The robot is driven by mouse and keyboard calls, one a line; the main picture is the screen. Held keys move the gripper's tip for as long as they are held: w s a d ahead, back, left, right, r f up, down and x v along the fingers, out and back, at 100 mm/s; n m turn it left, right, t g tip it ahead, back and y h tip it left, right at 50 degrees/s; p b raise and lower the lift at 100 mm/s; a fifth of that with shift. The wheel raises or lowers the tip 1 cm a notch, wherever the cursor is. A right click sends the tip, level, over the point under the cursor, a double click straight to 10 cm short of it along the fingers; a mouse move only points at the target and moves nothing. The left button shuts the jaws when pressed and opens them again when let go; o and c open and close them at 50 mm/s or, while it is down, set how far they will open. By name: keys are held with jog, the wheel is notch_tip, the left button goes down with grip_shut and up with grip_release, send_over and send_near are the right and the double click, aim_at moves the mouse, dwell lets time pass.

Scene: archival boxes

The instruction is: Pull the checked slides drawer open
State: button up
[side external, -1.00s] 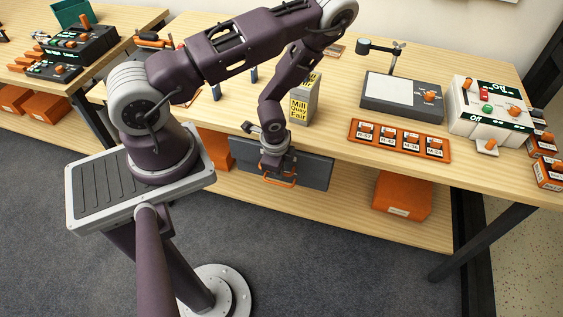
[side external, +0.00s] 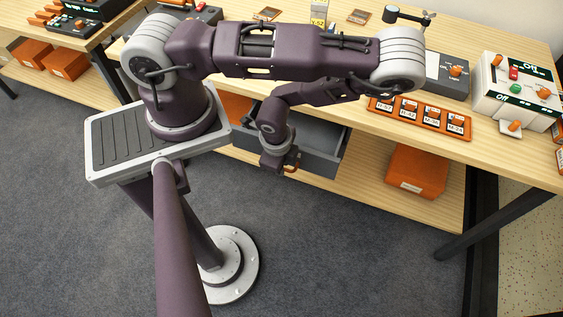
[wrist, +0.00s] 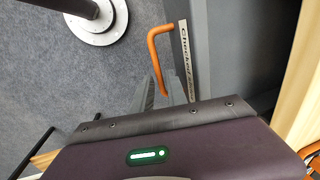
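The grey checked slides drawer (side external: 322,147) hangs under the long table and stands partly out, its hollow inside showing in the side external view. In the wrist view its front edge (wrist: 190,75) carries a label that starts "Checked". Its orange handle (wrist: 153,48) stands out from the front, and also shows in the side external view (side external: 292,168). My gripper (wrist: 164,88) is at the handle, its grey fingers on either side of one end of the bar, and looks shut on it. The wrist hides part of the drawer front in the side external view.
An orange box (side external: 417,172) sits on the lower shelf right of the drawer. An orange tray (side external: 425,117) of labelled pieces and a white control box (side external: 515,90) stand on the tabletop.

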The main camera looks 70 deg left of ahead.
jog(key=shift+a, duration=0.1)
dwell(0.3)
send_near(299, 136)
jog(key=f, duration=0.5)
jog(key=shift+w+a, duration=0.3)
jog(key=shift+a, duration=0.05)
notch_tip(299, 136, up, 31)
jog(key=s+d, duration=0.1)
jog(key=shift+f, duration=0.2)
jog(key=shift+r, duration=0.1)
